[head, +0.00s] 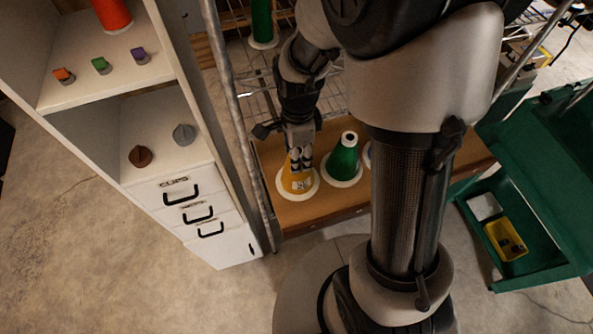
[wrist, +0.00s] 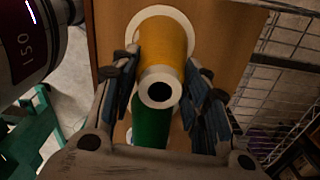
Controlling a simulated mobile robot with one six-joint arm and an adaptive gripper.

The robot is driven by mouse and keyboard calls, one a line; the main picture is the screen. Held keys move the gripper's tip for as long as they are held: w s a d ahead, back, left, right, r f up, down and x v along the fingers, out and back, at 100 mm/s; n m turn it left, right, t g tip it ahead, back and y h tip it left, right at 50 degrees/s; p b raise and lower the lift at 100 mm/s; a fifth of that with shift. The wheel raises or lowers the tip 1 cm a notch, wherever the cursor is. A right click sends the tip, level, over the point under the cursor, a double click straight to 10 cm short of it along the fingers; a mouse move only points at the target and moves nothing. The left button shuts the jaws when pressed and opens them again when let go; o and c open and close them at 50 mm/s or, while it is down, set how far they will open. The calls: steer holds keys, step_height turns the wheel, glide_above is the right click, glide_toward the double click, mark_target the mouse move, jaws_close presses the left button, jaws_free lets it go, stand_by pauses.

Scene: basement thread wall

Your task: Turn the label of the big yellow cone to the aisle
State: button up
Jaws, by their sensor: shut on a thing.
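The big yellow cone (head: 297,184) stands upright on a wooden shelf (head: 345,205), on a round white base. A pale label with dark print (head: 301,186) shows low on its front in the head view. My gripper (head: 300,158) comes from above and is shut on the cone's upper part. In the wrist view my gripper (wrist: 167,92) has one finger on each side of the yellow cone (wrist: 163,50). The cone's white top with a dark hole faces that camera, and the label is not seen there.
A green cone (head: 343,160) stands close to the right of the yellow one. Another cone beyond it is mostly hidden by my arm. A metal rack post (head: 239,120) and a white drawer cabinet (head: 190,212) are at left. A green cart (head: 530,190) is at right.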

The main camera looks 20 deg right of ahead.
steer(key=shift+f, duration=0.15)
steer(key=o, duration=1.1)
steer(key=shift+c, duration=0.2)
step_height(320, 180, up, 12)
